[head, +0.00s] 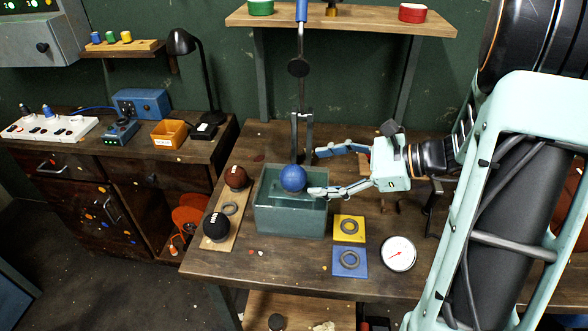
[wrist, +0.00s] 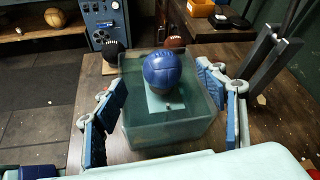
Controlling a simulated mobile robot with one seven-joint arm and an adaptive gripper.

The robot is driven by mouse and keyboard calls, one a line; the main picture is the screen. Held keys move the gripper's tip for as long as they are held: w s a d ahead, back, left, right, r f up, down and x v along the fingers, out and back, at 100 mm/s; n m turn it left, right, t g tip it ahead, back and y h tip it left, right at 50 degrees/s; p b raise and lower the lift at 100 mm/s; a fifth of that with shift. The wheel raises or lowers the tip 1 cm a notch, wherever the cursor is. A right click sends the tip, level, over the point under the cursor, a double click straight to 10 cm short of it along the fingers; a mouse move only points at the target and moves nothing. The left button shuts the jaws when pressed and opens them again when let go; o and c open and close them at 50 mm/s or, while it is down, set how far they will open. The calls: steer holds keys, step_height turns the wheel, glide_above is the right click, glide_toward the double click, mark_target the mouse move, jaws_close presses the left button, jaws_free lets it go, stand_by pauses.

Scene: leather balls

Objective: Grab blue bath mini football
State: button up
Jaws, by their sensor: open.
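The blue mini football (head: 293,178) is in the glass-like, water-coloured bath (head: 290,221) on the wooden table, at the level of its upper part. In the wrist view the blue ball (wrist: 162,70) sits above a pale block inside the bath (wrist: 165,130). My gripper (head: 312,172) is open and comes in from the right in the head view, one finger behind the bath and the other near its right side by the ball. In the wrist view my gripper's fingers (wrist: 165,105) stand wide apart on either side of the bath. No finger visibly touches the ball.
A brown ball (head: 236,177) and a black ball (head: 216,226) lie on a wooden strip left of the bath. A metal post (head: 302,140) stands behind it. Yellow (head: 349,228) and blue (head: 349,262) plates and a dial (head: 398,254) lie right of it.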

mark_target(291, 177)
steer(key=shift+m, duration=0.8)
steer(key=f, duration=0.1)
steer(key=w+a+f, duration=0.1)
steer(key=a+f, duration=0.1)
steer(key=shift+w+f, duration=0.15)
steer(key=shift+w, duration=0.25)
steer(key=x, duration=0.5)
steer(key=shift+s+a+r, duration=0.2)
steer(key=shift+r, duration=0.15)
steer(key=shift+w+a+f+t, duration=0.1)
steer(key=shift+a+t, duration=0.05)
steer(key=shift+t, duration=0.15)
steer(key=shift+c, duration=0.7)
steer(key=c, duration=1.2)
